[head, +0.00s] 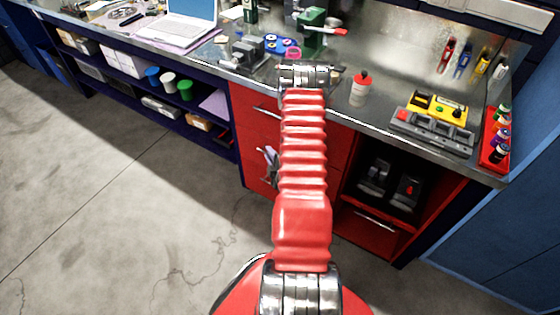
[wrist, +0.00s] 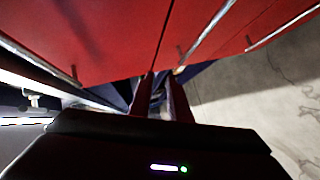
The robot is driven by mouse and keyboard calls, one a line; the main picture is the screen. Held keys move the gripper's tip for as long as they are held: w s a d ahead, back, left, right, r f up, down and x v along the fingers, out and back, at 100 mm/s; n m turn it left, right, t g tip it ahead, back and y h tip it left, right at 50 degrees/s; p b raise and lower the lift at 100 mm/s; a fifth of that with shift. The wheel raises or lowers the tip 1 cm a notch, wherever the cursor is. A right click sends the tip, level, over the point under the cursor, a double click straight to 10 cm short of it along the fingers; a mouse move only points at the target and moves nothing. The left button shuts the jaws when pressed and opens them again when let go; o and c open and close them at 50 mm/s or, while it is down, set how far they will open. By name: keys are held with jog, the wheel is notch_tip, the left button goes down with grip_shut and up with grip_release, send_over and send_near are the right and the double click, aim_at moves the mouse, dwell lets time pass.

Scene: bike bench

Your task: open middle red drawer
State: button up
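The red drawer stack (head: 256,100) is under the bench, partly hidden behind my arm in the head view. The wrist view shows its fronts at a slant. The middle red drawer (wrist: 190,20) has a long metal handle (wrist: 208,32). The top drawer's handle (wrist: 40,57) is at the left and the lower drawer's handle (wrist: 285,23) at the right. The drawers look closed. My gripper (wrist: 160,78) is open and empty, its two dark red fingers apart. The fingertips are close to the near end of the middle handle; contact cannot be told. My arm hides most of the gripper in the head view.
The metal benchtop (head: 385,85) above holds a laptop (head: 185,22), a green vise (head: 318,30), a red-capped bottle (head: 360,88) and a grey tray (head: 432,130). An open red compartment (head: 390,190) is right of my arm. The concrete floor (head: 120,190) in front is clear.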

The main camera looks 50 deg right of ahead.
jog(key=s+a+f+h, duration=0.1)
jog(key=s+f+h, duration=0.1)
jog(key=s+f, duration=0.5)
jog(key=s, duration=0.3)
jog(key=shift+s+a+f+t+h, duration=0.3)
jog(key=shift+s+a+f+h, duration=0.1)
jog(key=shift+w, duration=0.15)
jog(key=x, duration=1.3)
jog(key=shift+w+d+f, duration=0.1)
jog(key=shift+w+d, duration=0.1)
jog(key=shift+d, duration=0.05)
jog(key=shift+c, duration=0.3)
grip_shut()
